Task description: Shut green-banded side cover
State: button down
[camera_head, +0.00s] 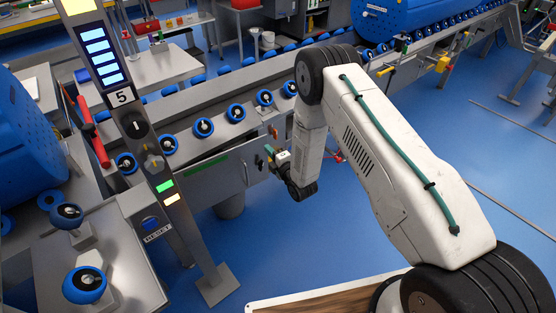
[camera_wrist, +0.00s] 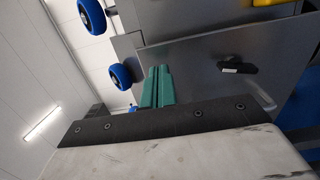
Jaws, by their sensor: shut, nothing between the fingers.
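The side cover (camera_head: 212,184) is a grey panel on the side of the roller conveyor in the head view, with a green band (camera_head: 205,166) near its top. A dark gap shows above its upper edge, and its right edge stands out from the frame. My gripper (camera_head: 269,155) is just right of the cover, at the conveyor's side. Its green fingers (camera_wrist: 158,87) are shut with nothing between them. In the wrist view they are in front of grey metal panels, one with a black handle (camera_wrist: 237,67). Whether the fingers touch the panel I cannot tell.
Blue rollers (camera_head: 203,128) line the conveyor above the cover. A post numbered 5 (camera_head: 123,97) with lit panels stands in front on the left. A large blue drum (camera_head: 30,140) is at the far left. The blue floor (camera_head: 290,245) is clear below my gripper.

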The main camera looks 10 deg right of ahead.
jog(key=shift+x, duration=1.25)
jog(key=shift+a, duration=0.1)
